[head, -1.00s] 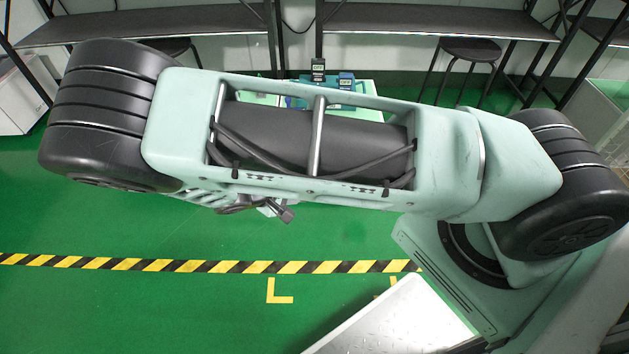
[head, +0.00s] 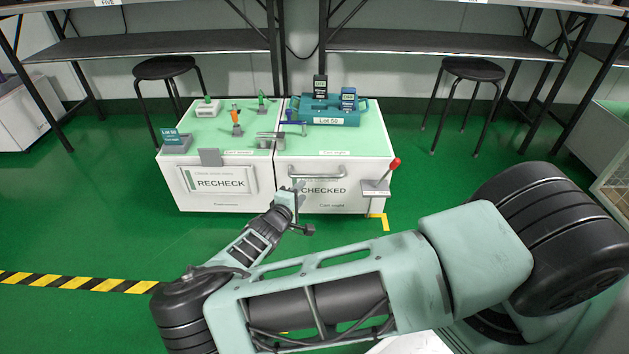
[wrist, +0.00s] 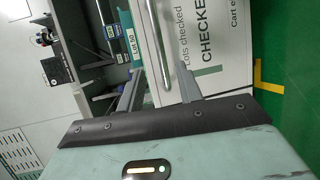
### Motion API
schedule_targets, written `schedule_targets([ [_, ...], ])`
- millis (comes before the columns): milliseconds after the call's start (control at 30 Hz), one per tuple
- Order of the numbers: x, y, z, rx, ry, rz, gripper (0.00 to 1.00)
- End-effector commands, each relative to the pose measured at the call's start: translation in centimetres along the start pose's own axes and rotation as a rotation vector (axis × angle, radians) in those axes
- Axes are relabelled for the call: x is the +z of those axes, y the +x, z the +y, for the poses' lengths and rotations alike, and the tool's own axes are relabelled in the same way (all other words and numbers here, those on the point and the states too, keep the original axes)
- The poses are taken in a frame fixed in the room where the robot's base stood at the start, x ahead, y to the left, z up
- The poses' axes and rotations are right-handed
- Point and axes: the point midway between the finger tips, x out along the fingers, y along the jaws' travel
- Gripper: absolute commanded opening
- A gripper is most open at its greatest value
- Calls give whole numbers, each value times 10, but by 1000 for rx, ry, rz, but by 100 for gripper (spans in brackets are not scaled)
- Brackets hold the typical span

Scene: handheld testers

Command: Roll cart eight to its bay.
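Cart eight (head: 340,198) is a white cart at the back, with a "CHECKED" front panel and small lettering that reads "Cart eight". A horizontal grey handle (head: 318,174) crosses its front near the top. A red-knobbed lever (head: 392,166) stands at its front right. My gripper (head: 298,190) is in front of the cart, near the handle's left end. In the wrist view my gripper (wrist: 158,92) has its two fingers apart, with the handle (wrist: 150,45) lying beyond and between them in the picture. I cannot tell whether they touch it.
A white "RECHECK" unit (head: 218,186) adjoins on the left, with small testers on top. A teal "Lot 50" tray (head: 330,112) sits on cart eight. Stools (head: 166,68) (head: 472,72) stand either side. A yellow corner mark (head: 384,220) and striped tape (head: 80,282) lie on open green floor.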

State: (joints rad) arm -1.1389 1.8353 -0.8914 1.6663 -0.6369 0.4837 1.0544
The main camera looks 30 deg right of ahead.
Motion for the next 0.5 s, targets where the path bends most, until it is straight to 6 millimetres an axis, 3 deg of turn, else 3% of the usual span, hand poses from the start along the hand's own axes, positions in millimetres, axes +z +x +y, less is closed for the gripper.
schedule_targets([
  [200, 1, 48, -4, 1, 1, -4, 36],
  [500, 0, 98, -3, 0, 1, -2, 36],
])
